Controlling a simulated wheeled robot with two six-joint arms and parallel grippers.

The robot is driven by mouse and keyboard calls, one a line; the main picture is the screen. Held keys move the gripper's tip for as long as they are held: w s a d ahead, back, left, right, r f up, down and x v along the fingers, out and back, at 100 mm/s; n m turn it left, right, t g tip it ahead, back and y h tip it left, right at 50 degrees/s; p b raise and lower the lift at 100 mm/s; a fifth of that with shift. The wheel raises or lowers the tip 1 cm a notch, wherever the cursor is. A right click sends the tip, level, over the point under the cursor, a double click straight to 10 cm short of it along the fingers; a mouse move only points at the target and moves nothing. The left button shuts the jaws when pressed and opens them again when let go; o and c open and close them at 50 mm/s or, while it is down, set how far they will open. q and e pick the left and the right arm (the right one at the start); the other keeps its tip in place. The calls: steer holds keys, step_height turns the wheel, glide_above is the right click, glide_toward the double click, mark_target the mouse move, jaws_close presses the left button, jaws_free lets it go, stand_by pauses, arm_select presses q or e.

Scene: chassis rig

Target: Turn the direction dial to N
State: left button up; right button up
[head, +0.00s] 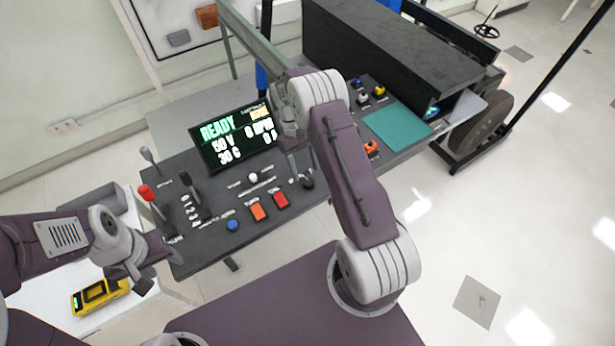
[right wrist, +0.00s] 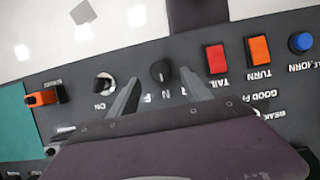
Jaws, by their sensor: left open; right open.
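The direction dial (right wrist: 160,72) is a small round black knob on the dark control panel in the right wrist view, which shows the panel upside down. White letters stand by it, an N (right wrist: 166,95) among them; its pointer setting is too small to tell. My right gripper (right wrist: 158,96) is open and empty, with one finger on each side of the dial's area, apart from the knob. In the head view my right gripper (head: 300,168) is over the panel and its arm hides part of it. My left gripper (head: 150,272) is open and empty, low left of the panel.
Red (right wrist: 217,59) and orange (right wrist: 259,50) buttons sit beside the dial. On its other side are an ON switch (right wrist: 103,84) and an orange switch (right wrist: 42,98). A lit display (head: 225,140) and levers (head: 150,195) stand on the panel. A yellow meter (head: 100,296) lies lower left.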

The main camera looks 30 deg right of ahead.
steer(key=v, duration=0.5)
step_height(320, 180, up, 6)
steer(key=w+a+t, duration=0.1)
steer(key=w, duration=0.1)
steer(key=s+a+r+t, duration=0.1)
steer(key=s+a+r, duration=0.35)
steer(key=s, duration=0.35)
steer(key=s+a+f+m+t, duration=0.1)
steer(key=s+f+t, duration=0.2)
steer(key=s, duration=0.8)
step_height(320, 180, down, 3)
steer(key=shift+a+r+t+y, duration=0.25)
steer(key=shift+a+t+y, duration=0.05)
